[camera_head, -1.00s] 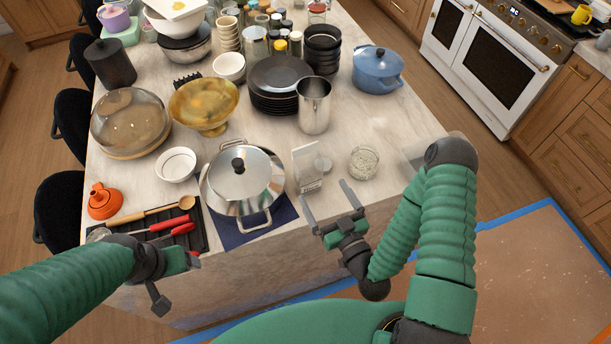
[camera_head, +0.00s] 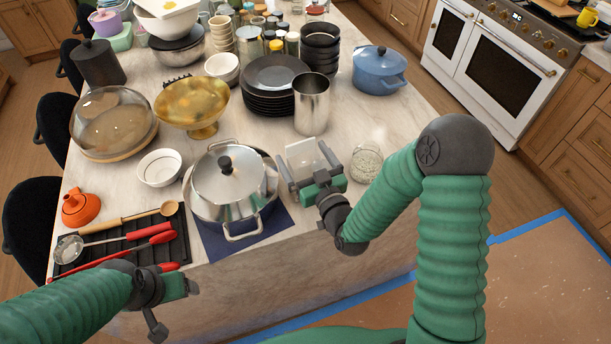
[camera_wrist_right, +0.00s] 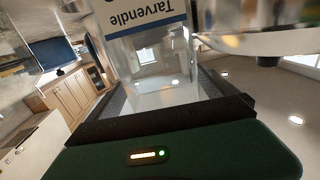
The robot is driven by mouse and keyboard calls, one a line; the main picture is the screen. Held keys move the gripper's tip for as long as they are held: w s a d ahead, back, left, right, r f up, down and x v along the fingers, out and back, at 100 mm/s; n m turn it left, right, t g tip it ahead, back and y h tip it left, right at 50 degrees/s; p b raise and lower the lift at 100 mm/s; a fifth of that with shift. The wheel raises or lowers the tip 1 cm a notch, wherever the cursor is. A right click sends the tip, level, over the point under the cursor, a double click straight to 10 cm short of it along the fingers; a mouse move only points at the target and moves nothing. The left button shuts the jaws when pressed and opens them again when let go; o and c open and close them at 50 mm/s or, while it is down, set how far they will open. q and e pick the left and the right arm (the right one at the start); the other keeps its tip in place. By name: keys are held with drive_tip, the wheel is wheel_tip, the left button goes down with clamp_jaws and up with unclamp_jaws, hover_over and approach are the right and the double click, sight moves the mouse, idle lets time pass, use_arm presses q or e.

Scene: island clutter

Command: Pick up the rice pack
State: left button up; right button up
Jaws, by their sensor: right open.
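The rice pack (camera_head: 304,154) is a clear, pale pack standing upright near the counter's front edge, right of the steel pot. In the right wrist view the pack (camera_wrist_right: 145,45) shows a blue and white label reading "Tarvendle". My right gripper (camera_head: 304,164) is open, with one finger on each side of the pack's lower part; I cannot tell whether they touch it. The gripper and wrist hide part of its base. My left gripper (camera_head: 172,305) is open and empty at the front left, in front of the counter.
The lidded steel pot (camera_head: 228,185) stands close left of the pack on a blue cloth. A glass jar of grains (camera_head: 366,162) is close on the right. A steel cup (camera_head: 311,105) and black plates (camera_head: 272,85) stand behind. Red-handled utensils (camera_head: 130,240) lie front left.

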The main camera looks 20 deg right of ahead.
drive_tip(key=shift+w+a, duration=0.15)
drive_tip(key=shift+w, duration=0.85)
drive_tip(key=shift+a, duration=0.25)
drive_tip(key=shift+s+a, duration=0.1)
drive_tip(key=c, duration=0.5)
drive_tip(key=shift+d, duration=0.2)
drive_tip(key=c, duration=1.6)
use_arm(q)
drive_tip(key=shift+a, duration=0.2)
use_arm(e)
drive_tip(key=shift+o, duration=0.2)
